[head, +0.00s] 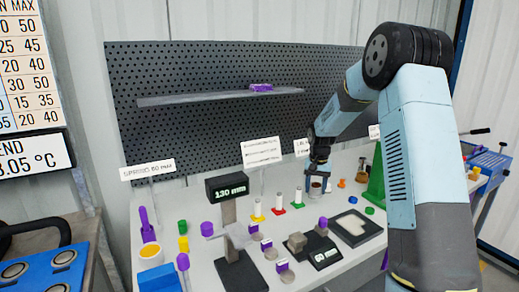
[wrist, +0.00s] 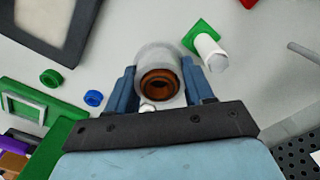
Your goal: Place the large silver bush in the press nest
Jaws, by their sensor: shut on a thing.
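My gripper (head: 318,168) is over the bench, to the left of a green upright frame (head: 377,180) that may be the press. In the wrist view its two blue fingers (wrist: 162,86) are shut on a silver bush (wrist: 154,55), a grey cylinder with a brown ring and dark bore. The bush also shows small under my gripper in the head view (head: 316,187). I cannot tell whether it touches the bench. A green base (wrist: 62,138) with a pale-edged green frame lies at lower left in the wrist view. I cannot make out the nest for certain.
A white post on a green square base (wrist: 208,48) stands close to the bush. Two small rings, green (wrist: 51,78) and blue (wrist: 93,98), lie loose on the bench. A dark-framed tray (head: 354,228) is in front. Similar posts (head: 278,205) stand to the left.

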